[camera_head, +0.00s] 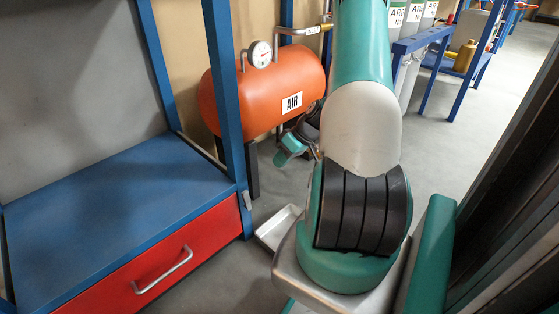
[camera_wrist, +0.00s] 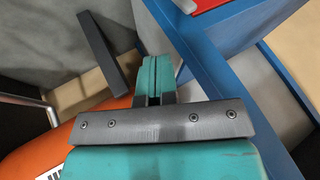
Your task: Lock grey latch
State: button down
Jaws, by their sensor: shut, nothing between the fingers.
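The grey latch (camera_head: 247,201) is a small grey piece on the side of the blue post, at the right end of the red drawer (camera_head: 160,270). In the wrist view a small grey piece that looks like the latch (camera_wrist: 185,5) sits at the top edge, beside the blue frame and the red drawer front (camera_wrist: 209,4). My gripper (camera_head: 285,155) is to the right of the latch, below the orange tank, partly hidden by my arm. In the wrist view my gripper (camera_wrist: 155,70) has its teal fingers together, empty and apart from the latch.
The orange air tank (camera_head: 265,92) stands behind the latch on dark legs (camera_head: 252,155). The blue shelf frame (camera_head: 226,90) rises beside it. A shallow metal tray (camera_head: 277,228) lies on the floor. Open floor (camera_head: 440,140) lies to the right.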

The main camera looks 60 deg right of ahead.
aim_at(246, 200)
jog(key=shift+d+f+b, duration=0.3)
jog(key=shift+d+f, duration=0.05)
jog(key=shift+d, duration=0.15)
jog(key=shift+f, duration=0.1)
jog(key=w+a+f+b, duration=0.5)
jog(key=a+f+b, duration=0.2)
jog(key=f+b, duration=0.1)
jog(key=shift+a+f, duration=0.2)
jog(key=shift+a, duration=0.05)
jog(key=shift+r, duration=0.1)
